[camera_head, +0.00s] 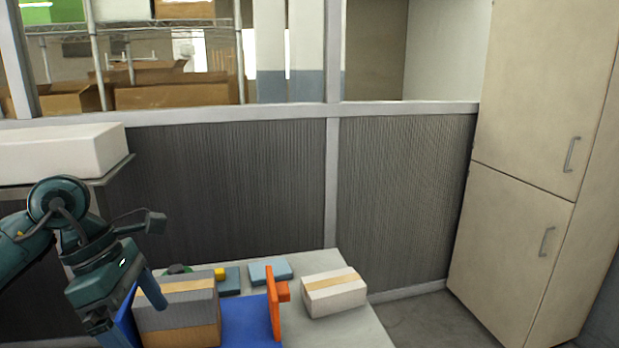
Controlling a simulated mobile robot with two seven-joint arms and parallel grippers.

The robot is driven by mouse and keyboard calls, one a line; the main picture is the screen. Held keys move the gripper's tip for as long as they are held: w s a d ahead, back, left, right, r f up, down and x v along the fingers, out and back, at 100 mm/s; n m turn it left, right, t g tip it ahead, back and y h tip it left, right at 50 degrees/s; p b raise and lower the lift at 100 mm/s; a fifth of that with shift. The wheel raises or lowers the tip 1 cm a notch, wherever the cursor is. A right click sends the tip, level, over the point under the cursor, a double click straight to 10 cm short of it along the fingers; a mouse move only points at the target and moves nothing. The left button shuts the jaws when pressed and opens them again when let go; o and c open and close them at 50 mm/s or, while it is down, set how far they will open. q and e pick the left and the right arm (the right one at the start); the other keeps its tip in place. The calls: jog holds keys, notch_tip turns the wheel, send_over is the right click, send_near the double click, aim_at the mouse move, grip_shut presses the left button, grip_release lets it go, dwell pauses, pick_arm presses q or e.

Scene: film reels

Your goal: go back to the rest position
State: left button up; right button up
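My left arm comes in from the left, and its dark teal gripper (129,308) hangs over the left side of the table (356,327). Its two fingers look spread apart. An upright blue edge (125,318) shows between and behind the fingers; I cannot tell whether they touch it. Just right of the gripper stands a grey and tan box (178,309). My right gripper is not in view. No film reel is clearly visible.
A blue surface (245,316) carries an upright orange piece (273,303). A cabinet (520,160) stands right; a white box (60,152) sits on a shelf left.

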pick_arm(q)
jog(key=s+d+r+n+t+h+p, duration=0.15)
jog(key=d+n+t+h, duration=0.45)
jog(key=d+n+h, duration=1.15)
jog(key=w+a+f+n+t+y+p, duration=0.1)
jog(key=a+f+n+t+y, duration=0.2)
jog(key=f+n+t+y, duration=0.55)
jog(key=w+a+f+n+t+y+p, duration=0.1)
jog(key=a+f+n+t+y, duration=0.25)
jog(key=n, duration=0.95)
jog(key=s+a+f+n+g+y, duration=0.1)
jog(key=s+f+n+g+y, duration=0.2)
jog(key=s+f+n, duration=0.2)
jog(key=s+a+f+n+g+y, duration=0.1)
jog(key=s+f+n+g+y, duration=0.2)
jog(key=s+f, duration=0.3)
notch_tip(320, 180, down, 6)
jog(key=shift+s+a+r+n+g+p, duration=0.15)
jog(key=shift+s+n+g+p, duration=0.2)
jog(key=shift+n+g, duration=0.4)
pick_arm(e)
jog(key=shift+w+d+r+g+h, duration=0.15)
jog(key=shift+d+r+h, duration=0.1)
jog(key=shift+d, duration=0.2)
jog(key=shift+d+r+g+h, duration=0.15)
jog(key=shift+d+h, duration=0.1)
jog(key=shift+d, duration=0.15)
